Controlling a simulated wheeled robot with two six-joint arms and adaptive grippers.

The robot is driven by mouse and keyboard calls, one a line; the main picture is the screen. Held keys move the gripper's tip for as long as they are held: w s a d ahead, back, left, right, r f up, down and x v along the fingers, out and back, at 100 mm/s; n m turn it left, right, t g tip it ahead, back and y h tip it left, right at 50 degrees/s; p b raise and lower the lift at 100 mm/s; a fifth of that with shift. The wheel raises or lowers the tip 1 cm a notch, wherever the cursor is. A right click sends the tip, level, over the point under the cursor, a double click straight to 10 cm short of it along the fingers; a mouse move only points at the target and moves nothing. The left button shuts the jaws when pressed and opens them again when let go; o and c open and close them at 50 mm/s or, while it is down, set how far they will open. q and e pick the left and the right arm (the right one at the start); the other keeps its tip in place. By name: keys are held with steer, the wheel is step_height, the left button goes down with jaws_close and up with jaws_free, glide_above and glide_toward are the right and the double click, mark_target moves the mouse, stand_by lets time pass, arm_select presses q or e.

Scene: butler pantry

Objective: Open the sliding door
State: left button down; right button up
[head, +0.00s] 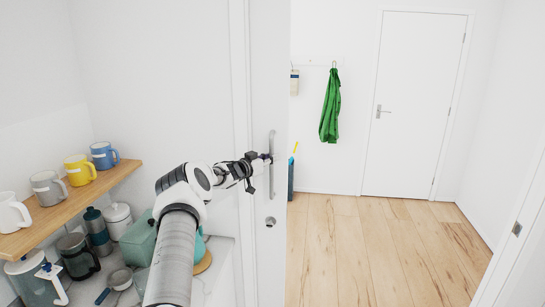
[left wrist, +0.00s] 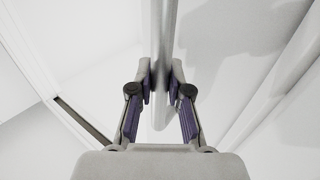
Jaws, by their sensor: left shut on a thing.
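The white sliding door (head: 266,80) stands upright left of centre in the head view. A wide opening lies to the right of its edge. A vertical grey bar handle (head: 272,143) is on its face, with a small round fitting (head: 270,222) below. My left gripper (head: 266,159) is at the handle, shut on it. In the left wrist view the bar (left wrist: 163,50) runs between the two purple-padded fingers of the left gripper (left wrist: 161,82). My right gripper is in neither view.
Left of the door, a wooden shelf (head: 68,208) holds several mugs, above a counter with canisters and a teal box (head: 138,243). Through the opening are clear wooden floor (head: 370,250), a green cloth (head: 330,107) and a closed white door (head: 415,100). The right jamb has a metal plate (head: 517,229).

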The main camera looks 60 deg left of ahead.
arm_select(q)
steer(key=shift+r, duration=0.15)
steer(key=c, duration=1.2)
jaws_free()
steer(key=shift+o, duration=0.5)
glide_toward(280, 128)
steer(key=x, duration=0.5)
steer(key=shift+r, duration=0.25)
steer(key=shift+w, duration=0.1)
steer(key=shift+a+f, duration=0.1)
